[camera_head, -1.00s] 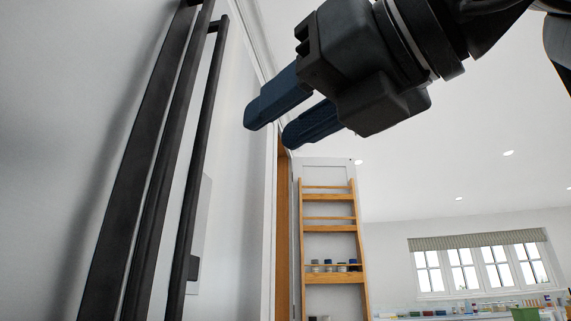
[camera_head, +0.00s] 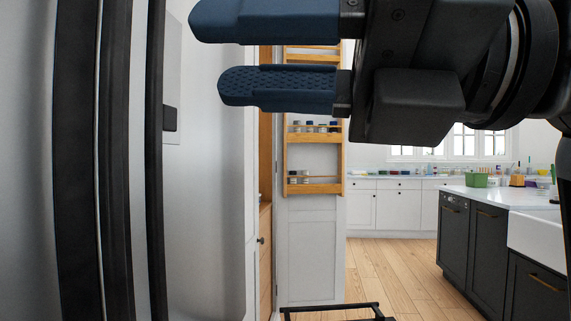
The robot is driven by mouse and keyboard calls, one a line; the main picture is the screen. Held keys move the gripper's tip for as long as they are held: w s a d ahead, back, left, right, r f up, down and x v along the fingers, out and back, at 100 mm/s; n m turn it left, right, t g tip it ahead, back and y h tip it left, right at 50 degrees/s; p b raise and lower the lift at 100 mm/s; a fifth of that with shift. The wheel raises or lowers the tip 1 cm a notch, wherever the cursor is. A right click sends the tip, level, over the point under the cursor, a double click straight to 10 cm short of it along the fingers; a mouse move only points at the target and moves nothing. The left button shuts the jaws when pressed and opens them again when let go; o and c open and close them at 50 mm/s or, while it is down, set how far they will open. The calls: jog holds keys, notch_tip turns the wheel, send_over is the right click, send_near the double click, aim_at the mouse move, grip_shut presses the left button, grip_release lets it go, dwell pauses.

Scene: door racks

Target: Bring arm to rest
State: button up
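My gripper (camera_head: 208,54) reaches in from the upper right and points left. Its two blue fingers lie one above the other with a clear gap between them, and nothing shows in the gap. The upper finger is partly cut off by the top of the frame. The gripper is in front of the distant wooden door rack (camera_head: 314,138) and hides part of it. The wrist and arm behind the gripper are at the upper right. I cannot tell how far the fingertips are from the pale surface on the left.
Tall dark vertical bars (camera_head: 115,200) stand close at the left. The open door (camera_head: 308,250) bears the rack with several small jars. A kitchen island (camera_head: 475,235) with a white sink (camera_head: 537,238) is at the right. Wooden floor (camera_head: 390,270) lies clear between them.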

jog(key=s+d+f+n+t+h+p, duration=0.4)
jog(key=d+f+n+t, duration=0.55)
jog(key=n, duration=0.85)
jog(key=s+d+f+n+t+h+p, duration=0.2)
jog(key=d+f+n+t+h, duration=0.35)
jog(key=f+n+t, duration=0.9)
jog(key=s+d+f+m+g+h+p, duration=0.1)
jog(key=s+d+f+m+g+h, duration=0.2)
jog(key=s+f+g, duration=0.3)
jog(key=s+d+f+m+g+h+p, duration=0.2)
jog(key=s+d+f+g+h, duration=0.3)
jog(key=s+f, duration=0.3)
jog(key=s+m+g+h, duration=0.1)
jog(key=s, duration=0.2)
jog(key=shift+s+m, duration=0.35)
